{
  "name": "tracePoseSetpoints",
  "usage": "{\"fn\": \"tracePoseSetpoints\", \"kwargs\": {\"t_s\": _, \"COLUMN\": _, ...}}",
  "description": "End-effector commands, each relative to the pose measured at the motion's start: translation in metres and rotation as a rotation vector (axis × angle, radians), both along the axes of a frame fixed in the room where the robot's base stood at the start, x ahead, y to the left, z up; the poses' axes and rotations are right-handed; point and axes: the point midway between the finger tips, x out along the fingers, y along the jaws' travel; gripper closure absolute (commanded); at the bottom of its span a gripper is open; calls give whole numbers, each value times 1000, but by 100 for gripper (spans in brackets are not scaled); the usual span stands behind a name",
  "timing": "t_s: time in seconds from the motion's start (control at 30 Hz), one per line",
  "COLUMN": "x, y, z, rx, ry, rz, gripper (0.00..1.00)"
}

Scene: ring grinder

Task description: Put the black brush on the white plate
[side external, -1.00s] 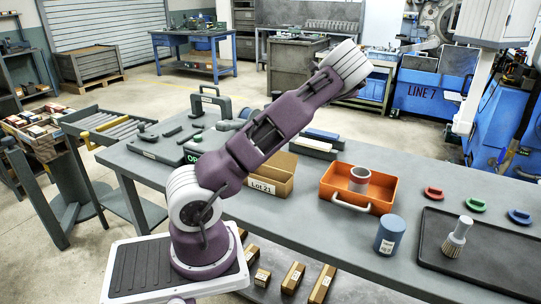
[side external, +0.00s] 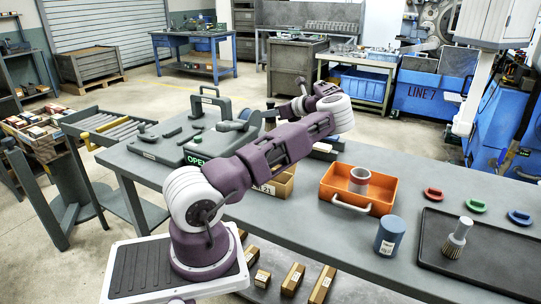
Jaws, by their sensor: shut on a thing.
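My arm bends at the elbow, and its forearm reaches back left over the bench. My gripper (side external: 271,113) is small at the forearm's far end, beside the grey-green machine marked OPEN. It is shut on a small dark thing, too small and partly hidden to name. A brush (side external: 457,238) with a pale handle and grey-brown bristles stands on the black tray (side external: 500,262) at the right. I cannot pick out a black brush or a white plate for certain.
An orange bin (side external: 333,186) holds a grey ring. A blue can (side external: 389,236) stands in front of it. A cardboard box (side external: 283,187) is partly behind my arm. Red, green and blue pieces lie behind the tray. The bench between can and tray is clear.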

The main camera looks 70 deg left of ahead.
Motion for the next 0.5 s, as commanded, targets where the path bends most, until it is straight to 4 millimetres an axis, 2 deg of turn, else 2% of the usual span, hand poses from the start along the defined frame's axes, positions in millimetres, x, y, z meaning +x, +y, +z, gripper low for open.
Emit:
{"fn": "tracePoseSetpoints", "kwargs": {"t_s": 0.2, "x": -1, "y": 0, "z": -51, "rx": 1, "ry": 4, "rz": 0, "gripper": 100}}
{"fn": "tracePoseSetpoints", "kwargs": {"t_s": 0.5, "x": -1, "y": 0, "z": -101, "rx": 1, "ry": 2, "rz": 0, "gripper": 100}}
